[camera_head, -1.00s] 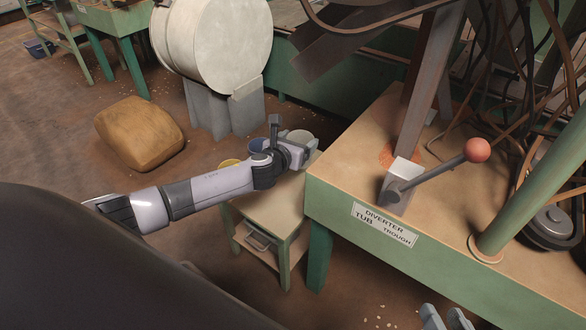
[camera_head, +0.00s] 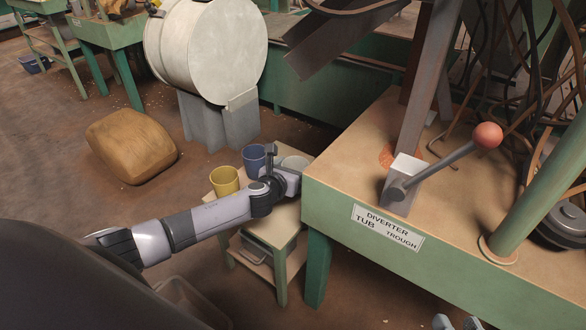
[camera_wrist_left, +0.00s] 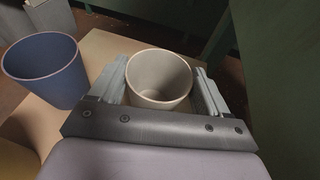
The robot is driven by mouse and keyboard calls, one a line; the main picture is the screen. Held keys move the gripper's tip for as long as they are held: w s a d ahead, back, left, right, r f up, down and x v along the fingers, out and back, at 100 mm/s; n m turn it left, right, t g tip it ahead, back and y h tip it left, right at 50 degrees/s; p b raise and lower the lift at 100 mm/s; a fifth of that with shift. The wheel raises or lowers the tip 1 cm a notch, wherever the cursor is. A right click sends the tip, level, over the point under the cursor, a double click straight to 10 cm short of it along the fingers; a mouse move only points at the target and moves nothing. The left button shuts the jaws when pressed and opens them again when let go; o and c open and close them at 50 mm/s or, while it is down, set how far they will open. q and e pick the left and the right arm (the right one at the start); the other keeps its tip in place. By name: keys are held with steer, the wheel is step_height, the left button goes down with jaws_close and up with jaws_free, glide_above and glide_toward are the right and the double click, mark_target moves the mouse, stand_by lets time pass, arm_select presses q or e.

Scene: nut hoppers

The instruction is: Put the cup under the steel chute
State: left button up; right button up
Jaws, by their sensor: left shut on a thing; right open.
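My left gripper (camera_wrist_left: 162,88) is shut on a cream-white cup (camera_wrist_left: 158,72), with one finger on each side of it. The cup is upright, its open top and empty inside showing. In the head view, the cup (camera_head: 295,162) is at the stool's far right corner, partly behind my left gripper (camera_head: 289,174). I cannot tell whether its base touches the stool. A dark, sloping metal chute (camera_head: 325,45) hangs at the upper middle, well above and beyond the cup. My right gripper (camera_head: 457,323) is open and empty at the bottom edge, mostly cut off.
A yellow cup (camera_head: 224,180) and a blue cup (camera_head: 254,157) stand on the small stool (camera_head: 287,218). The green bench (camera_head: 340,190) with the diverter lever (camera_head: 440,162) is close on the right. A brown sack (camera_head: 132,146) lies on the floor at left.

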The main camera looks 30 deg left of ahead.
arm_select(q)
steer(key=shift+f, duration=0.2)
steer(key=o, duration=1)
steer(key=shift+r, duration=0.1)
steer(key=shift+r, duration=0.2)
steer(key=shift+s+r+p, duration=0.1)
steer(key=shift+s+p, duration=0.3)
steer(key=shift+p+v, duration=2.35)
steer(key=shift+v, duration=3.25)
arm_select(e)
steer(key=shift+a+r+m+g+h, duration=0.1)
steer(key=shift+r+m+g+h, duration=0.2)
steer(key=shift+g, duration=0.3)
